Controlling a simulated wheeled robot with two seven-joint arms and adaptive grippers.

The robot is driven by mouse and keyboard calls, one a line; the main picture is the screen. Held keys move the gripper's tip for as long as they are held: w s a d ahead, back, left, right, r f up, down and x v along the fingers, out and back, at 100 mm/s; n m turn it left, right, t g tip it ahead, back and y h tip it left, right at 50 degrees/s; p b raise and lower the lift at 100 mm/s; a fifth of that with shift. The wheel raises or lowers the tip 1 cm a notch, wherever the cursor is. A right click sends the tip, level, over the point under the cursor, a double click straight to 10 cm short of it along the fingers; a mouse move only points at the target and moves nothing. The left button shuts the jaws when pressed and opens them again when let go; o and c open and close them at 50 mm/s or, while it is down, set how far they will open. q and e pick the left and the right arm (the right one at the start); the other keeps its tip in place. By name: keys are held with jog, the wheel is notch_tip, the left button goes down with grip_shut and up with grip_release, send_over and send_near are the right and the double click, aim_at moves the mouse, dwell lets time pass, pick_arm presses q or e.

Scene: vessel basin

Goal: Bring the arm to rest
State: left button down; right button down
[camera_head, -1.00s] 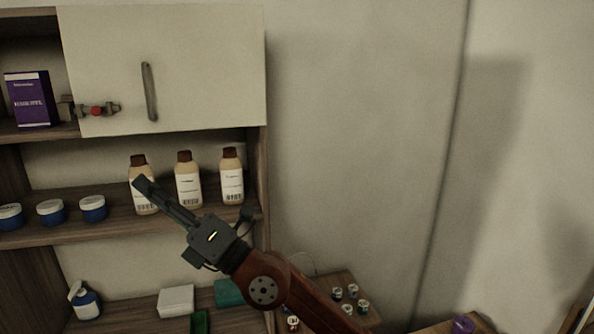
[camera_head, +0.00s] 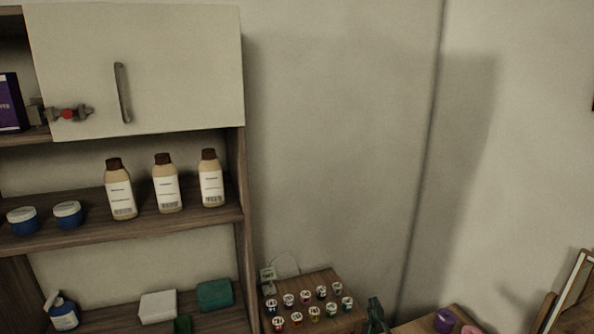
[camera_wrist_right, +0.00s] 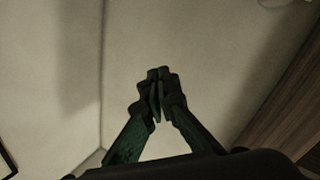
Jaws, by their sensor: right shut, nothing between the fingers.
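My right gripper (camera_head: 374,303) shows only as a small dark tip at the bottom edge of the head view, to the right of the small wooden stand. The rest of the right arm is out of that view. In the right wrist view the two fingers of the right gripper (camera_wrist_right: 157,84) meet at their tips, shut with nothing between them. Bare wall fills most of the view beyond them. My left gripper is not in view.
A shelf unit (camera_head: 240,180) holds three brown-capped bottles (camera_head: 166,190) and blue jars (camera_head: 67,214). A small wooden stand (camera_head: 347,318) carries several little pots. Purple and pink items (camera_head: 445,320) sit at the lower right. The wall between is clear.

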jog(key=s+d+f+m+g, duration=0.1)
jog(key=s+d+f+g, duration=0.3)
jog(key=f, duration=0.4)
jog(key=s+d+f+m+g, duration=0.1)
jog(key=s+d+f, duration=0.3)
jog(key=s+f, duration=0.35)
jog(key=s+d+f+m+g, duration=0.1)
jog(key=s+d+f+g, duration=0.3)
jog(key=f, duration=0.5)
jog(key=s+f+g, duration=0.2)
jog(key=s+f, duration=0.2)
jog(key=s, duration=0.5)
jog(key=s+d+f+m+g+y, duration=0.15)
jog(key=s+f, duration=0.35)
jog(key=s, duration=0.5)
jog(key=s+f+n+g, duration=0.1)
jog(key=s+f+g, duration=0.25)
jog(key=s, duration=0.55)
jog(key=s+a+f+x, duration=0.1)
jog(key=s+x, duration=0.2)
jog(key=x, duration=1)
jog(key=s+a+x, duration=0.2)
jog(key=s+x, duration=0.1)
jog(key=x, duration=1.1)
jog(key=s+f+g, duration=0.1)
jog(key=s+f, duration=1.9)
